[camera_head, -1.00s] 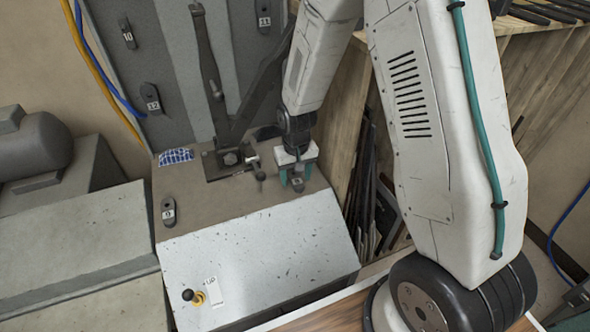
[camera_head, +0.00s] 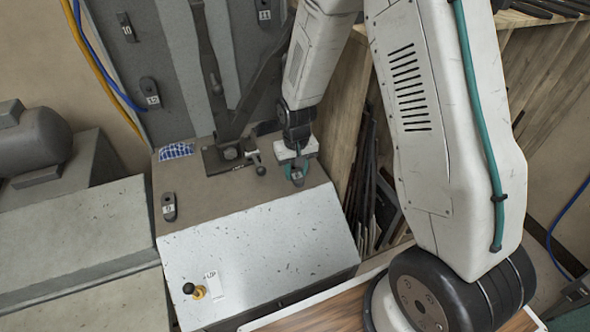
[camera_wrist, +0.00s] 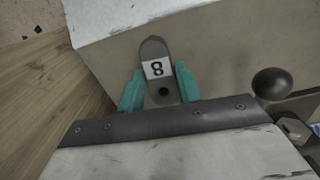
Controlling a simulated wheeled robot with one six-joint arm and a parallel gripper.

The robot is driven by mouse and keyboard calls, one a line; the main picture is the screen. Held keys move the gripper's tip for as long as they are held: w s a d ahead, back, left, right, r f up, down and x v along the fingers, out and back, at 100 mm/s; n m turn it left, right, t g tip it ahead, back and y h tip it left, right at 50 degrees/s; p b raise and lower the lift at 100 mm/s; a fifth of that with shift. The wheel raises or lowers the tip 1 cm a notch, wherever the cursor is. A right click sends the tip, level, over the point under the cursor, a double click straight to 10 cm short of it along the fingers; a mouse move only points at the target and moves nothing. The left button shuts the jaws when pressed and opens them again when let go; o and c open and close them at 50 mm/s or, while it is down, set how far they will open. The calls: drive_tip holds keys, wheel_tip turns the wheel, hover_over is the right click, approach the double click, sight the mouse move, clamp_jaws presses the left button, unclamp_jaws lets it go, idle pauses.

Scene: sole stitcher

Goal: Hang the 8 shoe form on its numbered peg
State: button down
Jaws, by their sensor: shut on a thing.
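The 8 shoe form (camera_wrist: 155,50) is a dark grey rounded slab with a white label reading 8 and a dark hole near its end, in the wrist view. The teal fingers of my gripper (camera_wrist: 160,88) are shut on its sides. In the head view my gripper (camera_head: 296,172) is over the right part of the machine's brown top, pointing down. The form is mostly hidden there by the fingers. I cannot tell whether it touches the surface. No peg marked 8 can be made out.
Similar forms marked 10 (camera_head: 126,27), 11 (camera_head: 264,12) and 12 (camera_head: 149,92) are on the grey upright panel; 9 (camera_head: 168,207) is on the brown top (camera_head: 225,195). A lever with a dark ball knob (camera_head: 261,171) stands close left of my gripper.

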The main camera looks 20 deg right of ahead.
drive_tip(key=shift+r, duration=0.15)
drive_tip(key=shift+r, duration=1.85)
drive_tip(key=s+r, duration=0.5)
drive_tip(key=r, duration=0.1)
drive_tip(key=shift+w, duration=0.1)
idle(1.0)
